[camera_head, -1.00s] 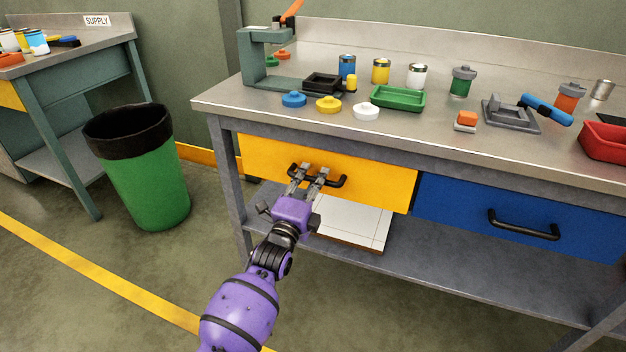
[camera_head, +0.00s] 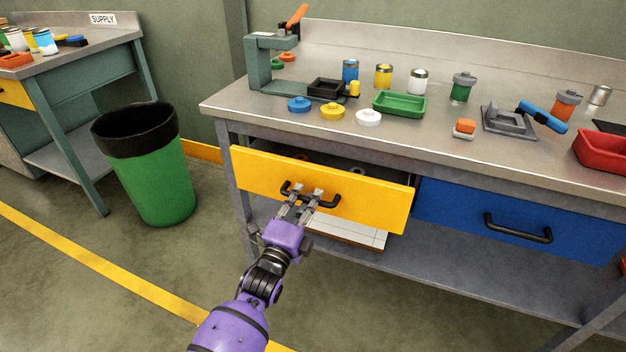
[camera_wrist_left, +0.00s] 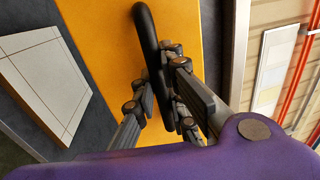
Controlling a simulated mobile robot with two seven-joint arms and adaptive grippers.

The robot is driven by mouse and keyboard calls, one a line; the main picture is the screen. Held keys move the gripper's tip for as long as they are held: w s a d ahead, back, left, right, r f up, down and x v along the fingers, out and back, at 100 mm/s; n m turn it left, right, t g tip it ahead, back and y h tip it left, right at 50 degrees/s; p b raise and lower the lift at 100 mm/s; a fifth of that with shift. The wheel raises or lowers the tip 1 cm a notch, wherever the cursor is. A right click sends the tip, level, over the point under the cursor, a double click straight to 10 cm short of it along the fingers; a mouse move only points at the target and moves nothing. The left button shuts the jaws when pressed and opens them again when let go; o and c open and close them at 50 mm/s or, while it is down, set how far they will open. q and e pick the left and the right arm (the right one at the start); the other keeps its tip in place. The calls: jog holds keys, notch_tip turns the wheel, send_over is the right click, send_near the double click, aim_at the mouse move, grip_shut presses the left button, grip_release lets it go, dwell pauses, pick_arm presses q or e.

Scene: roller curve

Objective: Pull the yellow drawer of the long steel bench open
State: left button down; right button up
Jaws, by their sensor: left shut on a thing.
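The yellow drawer (camera_head: 375,203) of the long steel bench (camera_head: 440,155) stands partly open, its front sticking out from under the worktop with a dark gap above it. Its black handle (camera_head: 327,203) is a bar across the front. My left gripper (camera_head: 305,192) is shut on the handle, near its middle. In the left wrist view the fingers (camera_wrist_left: 165,95) close around the black bar (camera_wrist_left: 150,40), with the yellow front (camera_wrist_left: 95,40) behind it. My right gripper is not in view.
A blue drawer (camera_head: 460,217) is closed to the right. A green bin (camera_head: 155,185) stands left of the bench. A white-topped board (camera_head: 350,232) lies on the lower shelf. Cans, trays and a press frame (camera_head: 258,70) stand on the worktop. The floor in front is clear.

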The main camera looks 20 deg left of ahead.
pick_arm(q)
jog(key=s+p, duration=0.6)
jog(key=s, duration=1.5)
jog(key=shift+s+a, duration=0.2)
jog(key=shift+a, duration=0.15)
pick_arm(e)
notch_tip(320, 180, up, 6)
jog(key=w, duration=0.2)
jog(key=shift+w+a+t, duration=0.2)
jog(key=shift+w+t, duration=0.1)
pick_arm(q)
jog(key=c, duration=1.8)
grip_release()
jog(key=shift+o, duration=0.2)
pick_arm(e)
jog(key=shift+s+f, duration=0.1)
pick_arm(q)
jog(key=s+f, duration=0.2)
jog(key=s, duration=1)
jog(key=shift+a+f, duration=0.15)
jog(key=shift+a, duration=0.05)
jog(key=shift+w, duration=0.1)
